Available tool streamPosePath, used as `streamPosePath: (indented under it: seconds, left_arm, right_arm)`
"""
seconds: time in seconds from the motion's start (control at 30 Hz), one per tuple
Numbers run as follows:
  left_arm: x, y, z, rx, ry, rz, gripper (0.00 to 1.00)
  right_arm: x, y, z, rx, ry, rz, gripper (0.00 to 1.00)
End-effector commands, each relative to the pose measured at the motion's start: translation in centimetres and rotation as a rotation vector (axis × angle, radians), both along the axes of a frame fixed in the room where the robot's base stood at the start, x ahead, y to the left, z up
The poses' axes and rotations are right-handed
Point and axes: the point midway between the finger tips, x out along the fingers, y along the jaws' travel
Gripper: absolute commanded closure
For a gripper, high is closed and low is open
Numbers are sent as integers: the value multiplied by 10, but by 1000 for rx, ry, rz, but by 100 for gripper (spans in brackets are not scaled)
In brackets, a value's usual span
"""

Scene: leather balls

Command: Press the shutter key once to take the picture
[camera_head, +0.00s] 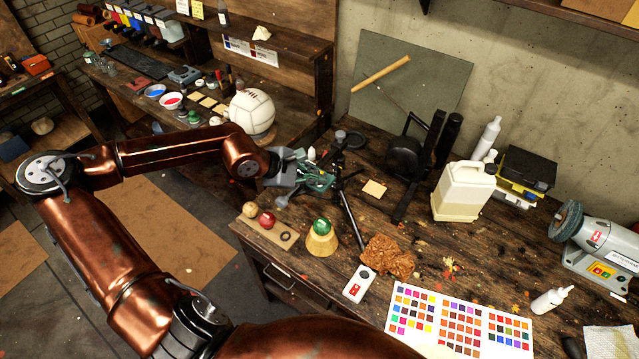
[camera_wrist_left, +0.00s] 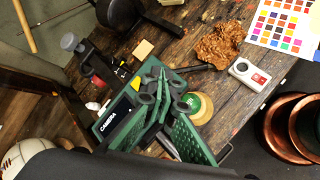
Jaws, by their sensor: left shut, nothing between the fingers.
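My left gripper (camera_head: 316,180) is shut and empty over the back-left part of the bench. It also shows in the wrist view (camera_wrist_left: 158,88), with its dark green fingers together. A dark device marked CAMERA (camera_wrist_left: 113,114) is beside the fingers, partly hidden by them; I cannot tell whether they touch. A small white box with a red key (camera_head: 357,284) lies on the bench, well apart from the gripper, and shows in the wrist view (camera_wrist_left: 250,73). Which key is the shutter key is not clear. My right gripper is not in view.
A green ball (camera_head: 322,227) sits on a wooden stand, with a red ball (camera_head: 267,220) on a board nearby. A crumpled brown leather piece (camera_head: 388,258) and a colour chart (camera_head: 460,322) lie near the white box. A cream jug (camera_head: 464,190) and a grinder (camera_head: 604,245) stand right.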

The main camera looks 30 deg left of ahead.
Motion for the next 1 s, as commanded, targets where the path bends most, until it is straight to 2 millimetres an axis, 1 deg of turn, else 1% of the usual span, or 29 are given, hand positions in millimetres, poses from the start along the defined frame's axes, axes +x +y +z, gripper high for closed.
streamPosePath:
  seconds: [0.37, 0.73, 1.0]
  left_arm:
    - [0, 0, -1, 1, 1, 0, 100]
    - [0, 1, 15, 2, 0, 0, 100]
    - [0, 1, 16, 1, 1, 0, 100]
  right_arm:
    - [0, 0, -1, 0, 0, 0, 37]
    - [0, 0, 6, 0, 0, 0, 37]
    - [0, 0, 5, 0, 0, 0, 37]
